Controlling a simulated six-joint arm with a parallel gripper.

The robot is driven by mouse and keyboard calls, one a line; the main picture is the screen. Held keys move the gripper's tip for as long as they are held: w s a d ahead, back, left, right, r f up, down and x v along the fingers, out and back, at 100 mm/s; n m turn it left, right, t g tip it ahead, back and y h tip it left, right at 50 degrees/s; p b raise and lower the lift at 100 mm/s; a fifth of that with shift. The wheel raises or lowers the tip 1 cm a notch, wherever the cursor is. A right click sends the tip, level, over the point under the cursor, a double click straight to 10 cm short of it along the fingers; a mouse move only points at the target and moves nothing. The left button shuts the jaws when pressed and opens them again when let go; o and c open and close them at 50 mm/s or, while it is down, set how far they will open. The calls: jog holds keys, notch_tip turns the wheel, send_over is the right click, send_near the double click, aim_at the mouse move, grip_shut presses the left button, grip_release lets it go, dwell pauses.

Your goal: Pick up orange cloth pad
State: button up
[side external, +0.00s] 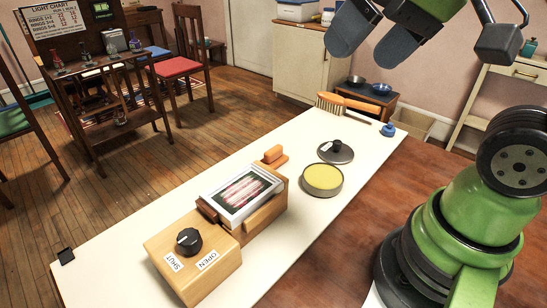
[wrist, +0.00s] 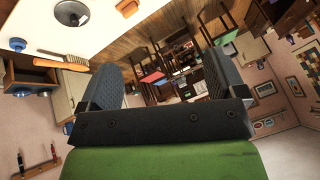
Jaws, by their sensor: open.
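The orange cloth pad (side external: 271,157) appears to be the small orange block with a flat base on the white table in the side external view, just behind the wooden holder. My gripper (side external: 374,36) is high above the far end of the table, well apart from the pad. Its two dark fingers are spread with nothing between them. In the wrist view my gripper (wrist: 160,80) also shows open and empty, with the room beyond it.
On the white table (side external: 120,240) are a wooden box with a dial (side external: 195,262), a framed picture (side external: 240,192) in a wooden holder, a yellow-filled tin (side external: 322,180), a dark knobbed lid (side external: 335,152), a brush (side external: 350,106) and a blue knobbed object (side external: 388,129).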

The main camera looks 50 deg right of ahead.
jog(key=w+d+f+n+g, duration=0.1)
jog(key=w+d+f+g, duration=0.1)
jog(key=w, duration=0.7)
jog(key=n+g+h, duration=0.1)
jog(key=n+g, duration=0.1)
jog(key=g, duration=0.2)
send_over(274, 148)
notch_tip(274, 148, down, 14)
jog(key=shift+n+h, duration=0.3)
jog(key=f, duration=0.7)
jog(key=shift+w+d+f, duration=0.2)
jog(key=shift+d+f, duration=0.05)
jog(key=shift+f, duration=0.15)
jog(key=f, duration=0.6)
jog(key=shift+s+a, duration=0.2)
jog(key=shift+a, duration=0.15)
jog(key=shift+r, duration=0.1)
jog(key=c, duration=1)
